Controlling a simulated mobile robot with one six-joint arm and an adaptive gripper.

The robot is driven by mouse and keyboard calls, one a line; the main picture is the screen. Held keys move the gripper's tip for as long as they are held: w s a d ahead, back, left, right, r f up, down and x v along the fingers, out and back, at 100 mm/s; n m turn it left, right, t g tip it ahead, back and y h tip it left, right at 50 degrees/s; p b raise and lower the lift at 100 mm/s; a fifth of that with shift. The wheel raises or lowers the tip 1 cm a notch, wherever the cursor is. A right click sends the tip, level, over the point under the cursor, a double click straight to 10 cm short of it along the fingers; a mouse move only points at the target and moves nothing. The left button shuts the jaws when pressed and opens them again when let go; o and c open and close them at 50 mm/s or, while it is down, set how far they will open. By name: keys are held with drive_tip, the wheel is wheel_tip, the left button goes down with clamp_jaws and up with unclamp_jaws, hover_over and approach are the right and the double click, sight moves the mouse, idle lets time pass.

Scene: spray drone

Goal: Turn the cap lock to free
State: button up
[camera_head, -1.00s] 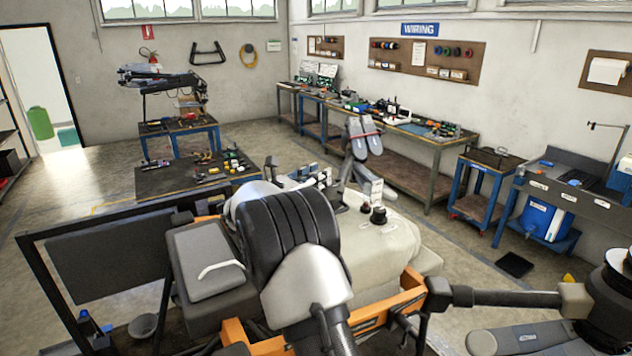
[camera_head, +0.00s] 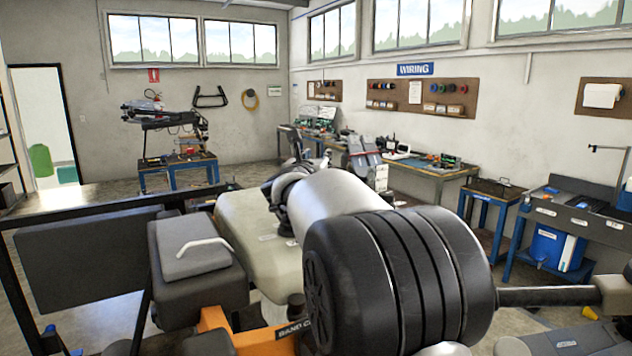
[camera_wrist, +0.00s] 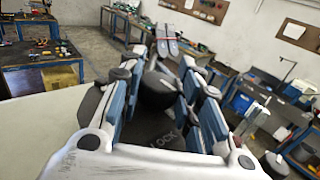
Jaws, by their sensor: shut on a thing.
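The drone's pale tank (camera_head: 262,240) lies ahead of me in the head view, partly behind my arm. In the wrist view, a dark round cap knob (camera_wrist: 157,92) sits between the blue-padded fingers of my gripper (camera_wrist: 160,78). My gripper is shut on this knob, with a finger on each side. Lettering that looks like "LOCK" (camera_wrist: 165,139) shows on the dark surface near the knob. More lettering at the lower left is too blurred to read. The knob's pointing direction cannot be told. In the head view my arm hides the knob and most of my gripper.
A grey box with a pale handle (camera_head: 200,258) stands left of the tank, above an orange frame (camera_head: 245,335). A dark panel (camera_head: 95,255) is at far left. Workbenches (camera_head: 425,175) line the right wall, and a blue-legged table (camera_head: 180,172) stands at the back.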

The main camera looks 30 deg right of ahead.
drive_tip(key=shift+n+t+y+b, duration=0.6)
drive_tip(key=shift+y+b, duration=0.1)
drive_tip(key=shift+b, duration=0.45)
drive_tip(key=o, duration=1.1)
drive_tip(key=v, duration=1.2)
drive_tip(key=shift+r, duration=0.1)
